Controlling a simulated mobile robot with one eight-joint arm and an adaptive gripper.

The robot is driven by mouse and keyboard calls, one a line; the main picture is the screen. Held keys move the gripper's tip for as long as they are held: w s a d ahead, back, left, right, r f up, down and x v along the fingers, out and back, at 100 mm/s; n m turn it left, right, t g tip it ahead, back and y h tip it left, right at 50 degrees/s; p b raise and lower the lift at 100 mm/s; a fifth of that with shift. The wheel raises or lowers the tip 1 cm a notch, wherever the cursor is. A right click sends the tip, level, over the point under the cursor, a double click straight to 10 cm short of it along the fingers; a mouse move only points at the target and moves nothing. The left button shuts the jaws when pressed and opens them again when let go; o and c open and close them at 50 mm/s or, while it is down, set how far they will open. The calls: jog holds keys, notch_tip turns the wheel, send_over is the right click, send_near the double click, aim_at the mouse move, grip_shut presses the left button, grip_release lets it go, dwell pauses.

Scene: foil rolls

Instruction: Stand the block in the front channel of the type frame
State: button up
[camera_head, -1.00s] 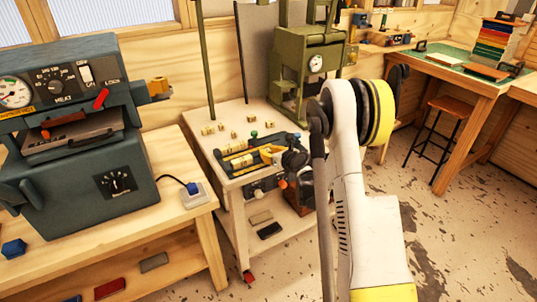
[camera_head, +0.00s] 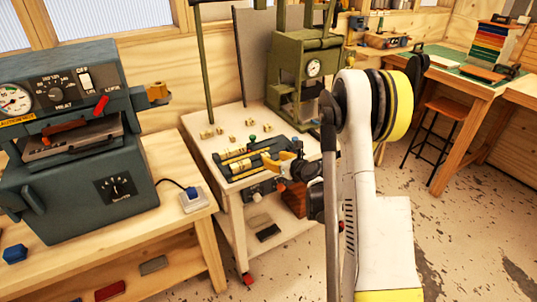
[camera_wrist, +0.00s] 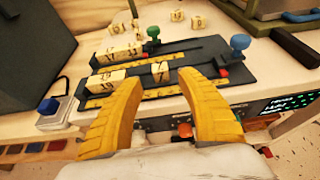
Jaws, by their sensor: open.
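The dark type frame (camera_wrist: 205,50) lies on the pale bench top, with two channels seen in the wrist view; it also shows in the head view (camera_head: 262,149). A small pale marked block (camera_wrist: 160,71) stands at the front channel, apart from the pale blocks (camera_wrist: 106,82) at that channel's left end. Whether it is fully seated I cannot tell. My gripper (camera_wrist: 161,82) has its yellow fingers spread on either side of this block, with visible gaps. In the head view my gripper (camera_head: 271,161) is at the frame's front right side.
More pale blocks (camera_wrist: 122,54) lie in the back channel. Loose blocks (camera_wrist: 176,16) are scattered behind the frame. A green knob (camera_wrist: 153,31) and a blue knob (camera_wrist: 240,41) rise from the frame. A green press (camera_head: 305,70) stands behind; a heater machine (camera_head: 75,140) is left.

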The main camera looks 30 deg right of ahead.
jog(key=s+a+r+n+g+y, duration=0.1)
jog(key=s+a+r+n+g, duration=0.3)
jog(key=s+a+r+n, duration=1.25)
jog(key=s+a+n+g+h, duration=0.1)
jog(key=s+a+n, duration=0.4)
jog(key=s+n, duration=1.1)
jog(key=n+g+p, duration=0.1)
jog(key=n, duration=0.2)
jog(key=shift+s+a+r+g, duration=0.15)
jog(key=shift+s+r+g, duration=0.05)
jog(key=shift+s+g, duration=0.1)
